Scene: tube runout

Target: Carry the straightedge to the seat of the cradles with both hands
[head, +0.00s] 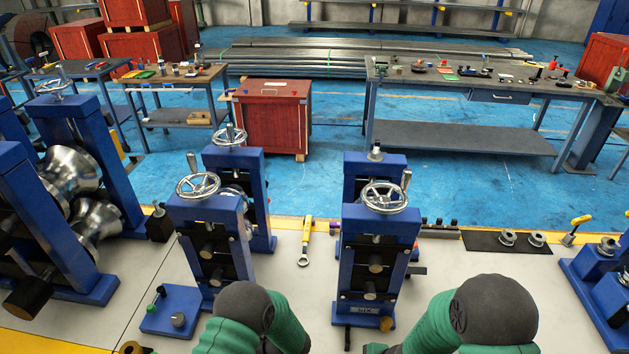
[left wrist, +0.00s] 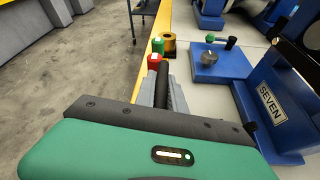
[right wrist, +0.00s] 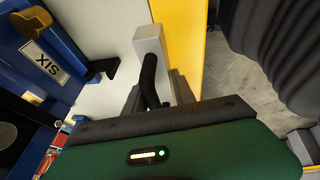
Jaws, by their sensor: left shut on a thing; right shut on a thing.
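In the right wrist view my right gripper (right wrist: 157,92) is shut on a curved black handle (right wrist: 148,76). The handle joins a light grey bar (right wrist: 149,40), which looks like one end of the straightedge. In the left wrist view my left gripper (left wrist: 161,90) is shut on a dark bar-like grip (left wrist: 153,82), apparently the straightedge's other handle. The straightedge's middle is hidden, and neither gripper's fingers show in the head view. I cannot tell which parts are the cradles.
Blue roll stands with handwheels, one marked SIX (head: 377,255), another (head: 212,245) to its left, rise just ahead. A blue block (head: 172,310) with a green knob sits by the left stand. A yellow-handled wrench (head: 305,242) lies between the stands. A workbench (head: 470,80) stands farther back.

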